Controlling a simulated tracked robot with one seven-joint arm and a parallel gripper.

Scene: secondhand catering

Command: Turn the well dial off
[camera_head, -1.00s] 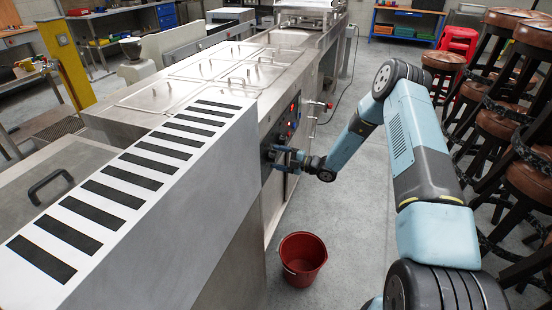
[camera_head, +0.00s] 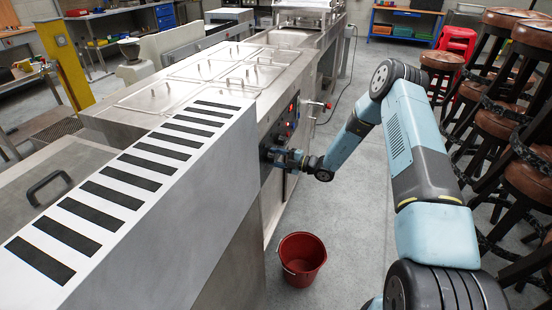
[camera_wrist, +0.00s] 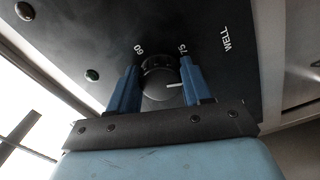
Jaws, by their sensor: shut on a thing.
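The well dial (camera_wrist: 158,82) is a round dark knob with a pale pointer line, on a black panel (camera_wrist: 190,25) marked "WELL", "60" and "75". In the wrist view the pointer line lies to the right, toward my right finger, below the "75". My gripper (camera_wrist: 160,88) has its two blue fingers on either side of the dial, shut on it. In the head view my gripper (camera_head: 283,158) is at the near end of the counter's side panel (camera_head: 283,125); the dial is hidden there.
A red bucket (camera_head: 301,258) stands on the floor below my arm. A red-handled tap (camera_head: 327,105) juts out farther along the steel counter (camera_head: 200,88). Stacked stools (camera_head: 525,130) stand at the right.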

